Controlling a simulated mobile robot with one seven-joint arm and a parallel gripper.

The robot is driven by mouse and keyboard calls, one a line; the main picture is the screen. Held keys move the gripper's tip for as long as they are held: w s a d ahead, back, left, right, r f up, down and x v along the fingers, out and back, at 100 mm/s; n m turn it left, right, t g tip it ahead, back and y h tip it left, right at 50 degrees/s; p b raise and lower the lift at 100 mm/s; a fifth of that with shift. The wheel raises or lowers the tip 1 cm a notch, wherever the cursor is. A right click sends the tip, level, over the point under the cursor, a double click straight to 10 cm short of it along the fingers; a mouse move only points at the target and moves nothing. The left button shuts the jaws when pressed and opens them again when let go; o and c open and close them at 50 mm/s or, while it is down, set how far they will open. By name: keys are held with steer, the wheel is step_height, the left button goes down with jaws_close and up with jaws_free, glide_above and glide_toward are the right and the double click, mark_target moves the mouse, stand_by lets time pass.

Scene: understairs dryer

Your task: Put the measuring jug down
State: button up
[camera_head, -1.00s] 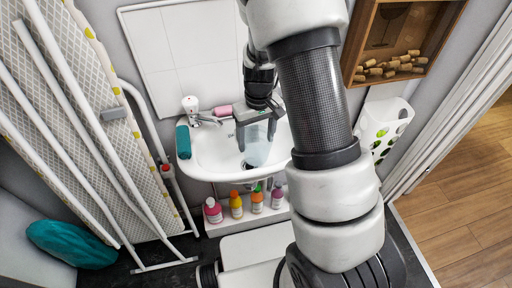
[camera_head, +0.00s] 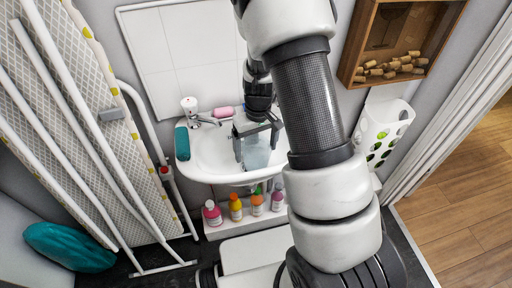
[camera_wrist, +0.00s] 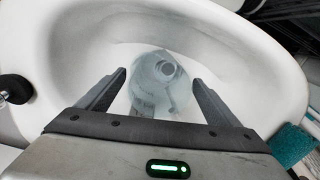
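The measuring jug (camera_head: 256,154) is a clear, bluish vessel in the white washbasin (camera_head: 205,165). In the wrist view the jug (camera_wrist: 160,85) shows from above, between the two finger tips. My gripper (camera_head: 257,150) reaches down into the basin, with one finger on each side of the jug. In the wrist view my gripper (camera_wrist: 160,78) has its fingers spread, with narrow gaps between them and the jug. The jug's underside is hidden, and I cannot tell exactly how it meets the basin floor.
A tap (camera_head: 192,110), a pink soap bar (camera_head: 223,112) and a teal sponge (camera_head: 182,141) are on the basin's rim. Several bottles (camera_head: 236,207) stand on a low shelf below. An ironing board (camera_head: 85,110) leans at left. A white perforated holder (camera_head: 382,130) hangs at right.

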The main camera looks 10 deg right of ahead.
steer(key=s+r+t+p, duration=0.2)
steer(key=s+r+p, duration=0.15)
steer(key=r, duration=2.05)
steer(key=s+r+m+t, duration=0.2)
steer(key=s+r, duration=0.8)
steer(key=s, duration=0.5)
steer(key=shift+r+t+b, duration=0.35)
steer(key=shift+t+b, duration=0.05)
steer(key=shift+t, duration=0.4)
